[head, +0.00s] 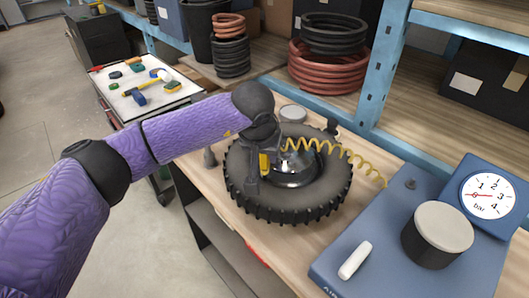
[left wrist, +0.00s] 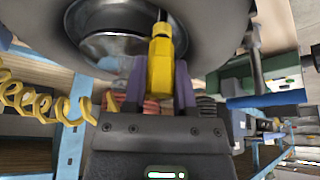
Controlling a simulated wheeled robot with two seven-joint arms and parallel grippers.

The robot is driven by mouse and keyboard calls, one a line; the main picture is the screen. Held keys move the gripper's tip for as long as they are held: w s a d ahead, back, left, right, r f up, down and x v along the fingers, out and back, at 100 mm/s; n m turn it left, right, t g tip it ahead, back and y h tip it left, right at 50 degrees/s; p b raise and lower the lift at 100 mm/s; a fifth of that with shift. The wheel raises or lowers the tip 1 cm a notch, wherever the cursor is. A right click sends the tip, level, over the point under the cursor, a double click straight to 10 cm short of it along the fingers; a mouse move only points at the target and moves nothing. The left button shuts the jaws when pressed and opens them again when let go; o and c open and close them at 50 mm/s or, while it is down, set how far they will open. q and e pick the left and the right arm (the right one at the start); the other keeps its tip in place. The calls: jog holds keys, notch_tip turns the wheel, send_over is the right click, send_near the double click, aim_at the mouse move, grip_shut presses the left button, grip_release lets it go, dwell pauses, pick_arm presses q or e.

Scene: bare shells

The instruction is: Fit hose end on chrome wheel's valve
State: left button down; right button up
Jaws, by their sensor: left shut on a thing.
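The wheel (head: 310,200), a black knobbly tyre with a chrome hub (head: 297,170), lies flat on the wooden bench. My left gripper (head: 262,172) is over the tyre's near left side, beside the hub, shut on the yellow hose end (head: 264,163). In the left wrist view the hose end (left wrist: 161,65) stands between the purple fingers, its tip towards the wheel beside the chrome hub (left wrist: 118,40). A thin dark piece shows at its tip; I cannot tell whether it is the valve or whether they are joined. My right gripper is out of view.
The coiled yellow hose (head: 345,155) runs over the hub towards the blue air unit (head: 340,262), which has a round gauge (head: 487,196) and a dark cylinder (head: 436,240). A white tool cart (head: 150,103) stands left. Blue shelving (head: 384,70) rises behind the bench.

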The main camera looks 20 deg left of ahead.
pick_arm(q)
grip_release()
dwell(0.4)
dwell(0.4)
jog(key=shift+r+p, duration=3.25)
jog(key=shift+r, duration=1.85)
jog(key=shift+f, duration=0.1)
